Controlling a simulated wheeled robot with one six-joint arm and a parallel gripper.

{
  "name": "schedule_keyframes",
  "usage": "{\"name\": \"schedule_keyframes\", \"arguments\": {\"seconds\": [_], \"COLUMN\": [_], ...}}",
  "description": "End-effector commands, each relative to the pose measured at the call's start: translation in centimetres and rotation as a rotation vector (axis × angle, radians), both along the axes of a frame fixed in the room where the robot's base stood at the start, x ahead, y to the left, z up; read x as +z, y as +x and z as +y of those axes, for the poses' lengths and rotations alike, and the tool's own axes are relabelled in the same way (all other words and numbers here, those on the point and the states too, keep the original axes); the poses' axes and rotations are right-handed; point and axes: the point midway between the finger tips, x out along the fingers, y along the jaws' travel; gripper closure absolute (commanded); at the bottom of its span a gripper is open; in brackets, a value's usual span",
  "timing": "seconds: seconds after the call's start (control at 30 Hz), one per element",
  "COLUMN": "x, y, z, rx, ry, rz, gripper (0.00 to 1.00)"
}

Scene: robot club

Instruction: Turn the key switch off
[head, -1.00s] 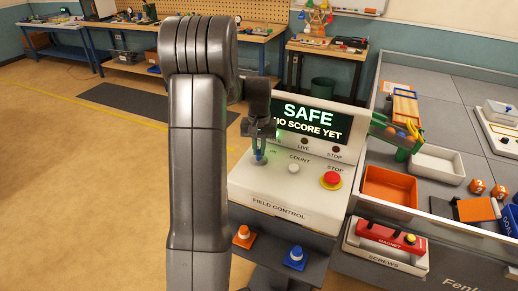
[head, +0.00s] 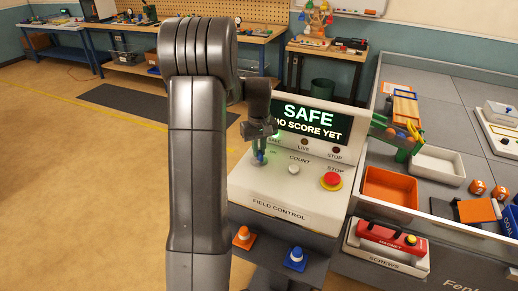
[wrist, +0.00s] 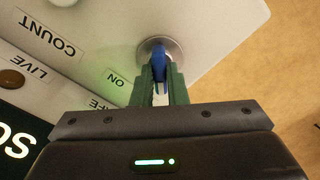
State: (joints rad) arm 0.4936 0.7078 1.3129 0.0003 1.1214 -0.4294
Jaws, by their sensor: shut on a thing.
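The key switch is a blue key in a round metal collar (wrist: 172,47) on the sloped white field control box (head: 290,195). My gripper (head: 259,152) reaches down to it from above, at the box's left side. In the wrist view its two green fingers (wrist: 160,85) are shut on the blue key (wrist: 158,62), one on each side. The key stands in its collar beside the word ON. Its exact turn angle is hard to tell. The display (head: 310,121) reads SAFE in green, and a green glow shows near the SAFE label.
A white COUNT button (head: 293,169) and a red STOP button (head: 332,180) sit right of the key. An orange bin (head: 389,186) stands at the right. Open floor lies left.

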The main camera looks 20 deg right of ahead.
Motion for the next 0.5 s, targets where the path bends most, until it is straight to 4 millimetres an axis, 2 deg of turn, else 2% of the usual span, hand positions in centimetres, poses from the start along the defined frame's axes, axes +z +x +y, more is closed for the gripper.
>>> {"name": "schedule_keyframes", "arguments": {"seconds": [0.27,0.3,0.4,0.5], "x": [0.14,0.14,0.12,0.08], "y": [0.08,0.09,0.07,0.05], "z": [-0.06,-0.06,-0.04,-0.03], "rx": [0.003,0.003,0.002,0.002], "ry": [-0.002,-0.002,-0.002,-0.002], "rz": [-0.003,-0.003,-0.002,-0.002], "gripper": [1.0,0.85,0.66,0.65]}}
